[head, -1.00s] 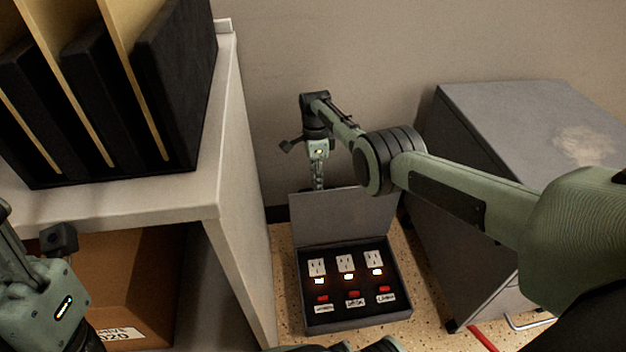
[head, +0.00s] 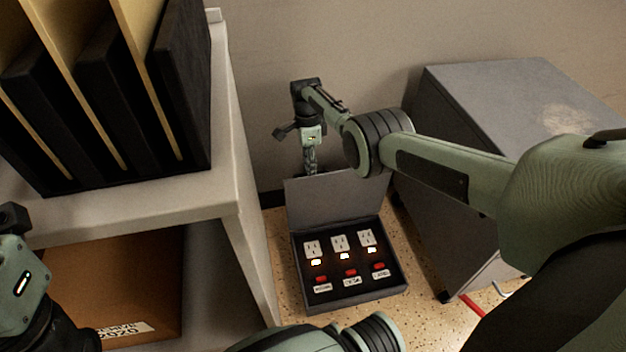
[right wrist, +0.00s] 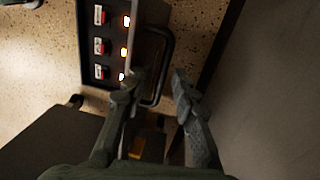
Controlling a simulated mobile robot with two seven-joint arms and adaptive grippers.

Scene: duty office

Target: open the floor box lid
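The floor box (head: 366,298) is a dark grey case on the speckled floor, with outlets, glowing lights and red switches inside. Its grey lid (head: 335,203) stands raised, roughly upright, at the back edge. My right gripper (head: 311,163) points down behind the lid, which hides its fingertips in the head view. In the right wrist view its fingers (right wrist: 158,82) are apart, with the lid's black handle (right wrist: 168,50) near and partly between them; I cannot tell whether they touch. My left wrist shows at the left edge of the head view, but its fingers are out of frame.
A grey cabinet (head: 470,130) stands close on the right. On the left, a pale shelf unit (head: 150,205) holds black folders (head: 182,90) above and a cardboard box (head: 120,285) below. The wall is close behind my right gripper. A red strip (head: 474,307) lies by the cabinet.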

